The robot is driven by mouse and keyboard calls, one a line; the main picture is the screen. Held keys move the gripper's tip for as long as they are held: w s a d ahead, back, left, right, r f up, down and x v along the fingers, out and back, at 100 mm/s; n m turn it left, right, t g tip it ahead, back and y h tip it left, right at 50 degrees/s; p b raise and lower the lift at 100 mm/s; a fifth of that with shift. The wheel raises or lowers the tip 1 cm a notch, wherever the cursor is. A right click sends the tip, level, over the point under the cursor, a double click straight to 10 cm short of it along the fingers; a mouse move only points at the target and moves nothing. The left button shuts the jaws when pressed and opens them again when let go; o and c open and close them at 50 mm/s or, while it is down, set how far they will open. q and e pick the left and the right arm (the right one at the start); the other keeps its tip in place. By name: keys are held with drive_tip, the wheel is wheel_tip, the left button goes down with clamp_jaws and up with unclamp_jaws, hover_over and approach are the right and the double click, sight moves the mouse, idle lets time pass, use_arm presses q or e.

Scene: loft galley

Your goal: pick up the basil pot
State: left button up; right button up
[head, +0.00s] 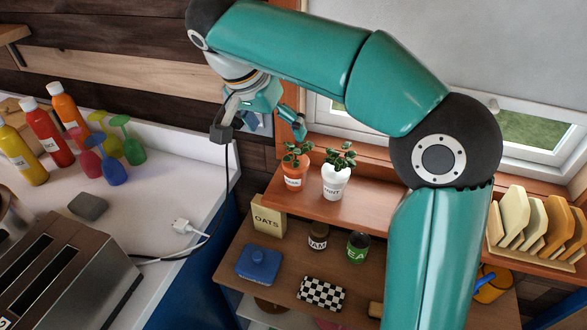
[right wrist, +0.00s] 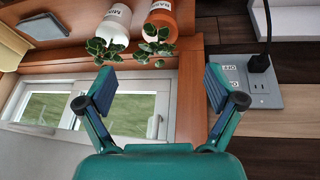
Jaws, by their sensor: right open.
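The basil pot (head: 294,175) is a small orange pot with green leaves, upright at the left end of the wooden shelf under the window. In the right wrist view the basil pot (right wrist: 163,16) appears upside down at the top, beyond the fingertips. My right gripper (head: 272,112) is open and empty, above and to the left of the pot in the head view, apart from it. In the right wrist view the gripper (right wrist: 160,89) has its two fingers wide apart, with nothing between them. My left gripper is not in view.
A white mint pot (head: 336,183) stands close to the right of the basil pot. A wall outlet (right wrist: 250,84) with a black plug lies near the gripper. The window (head: 530,128) is behind. The lower shelf holds an oats box (head: 268,221) and tins.

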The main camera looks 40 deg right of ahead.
sight(289, 152)
drive_tip(key=x, duration=0.8)
drive_tip(key=shift+d+f, duration=0.1)
drive_tip(key=shift+f, duration=0.3)
drive_tip(key=shift+p+x, duration=0.7)
drive_tip(key=shift+x, duration=1.95)
drive_tip(key=c, duration=1.4)
drive_tip(key=shift+c, duration=0.2)
